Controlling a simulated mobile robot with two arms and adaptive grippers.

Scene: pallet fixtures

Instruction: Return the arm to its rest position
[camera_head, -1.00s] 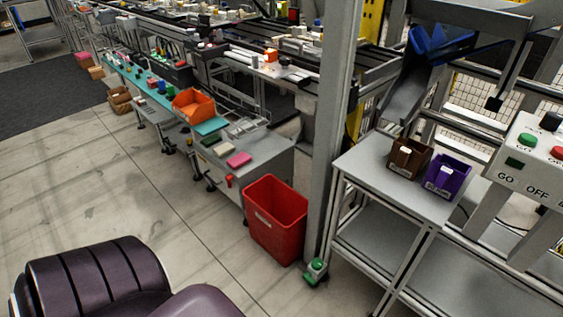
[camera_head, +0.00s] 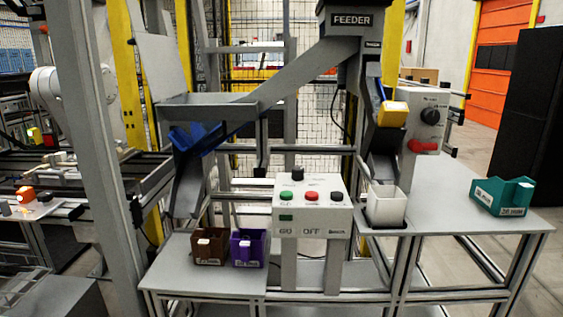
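Neither of my grippers and neither of my arms shows in the head view now. The view faces a grey workbench (camera_head: 207,277) with a feeder (camera_head: 351,22) above it. A control box (camera_head: 312,207) with green, red and black buttons stands at the middle of the bench. A brown bin (camera_head: 209,247) and a purple bin (camera_head: 248,249) stand side by side to its left. A white container (camera_head: 386,205) stands to its right, below a chute that holds a yellow piece (camera_head: 392,113).
A teal bin (camera_head: 503,196) sits on the right end of the bench. A grey post (camera_head: 92,150) rises at the left. A second box with a black knob (camera_head: 431,115) stands at the back right. An orange door (camera_head: 497,68) and a dark cabinet (camera_head: 530,100) are behind.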

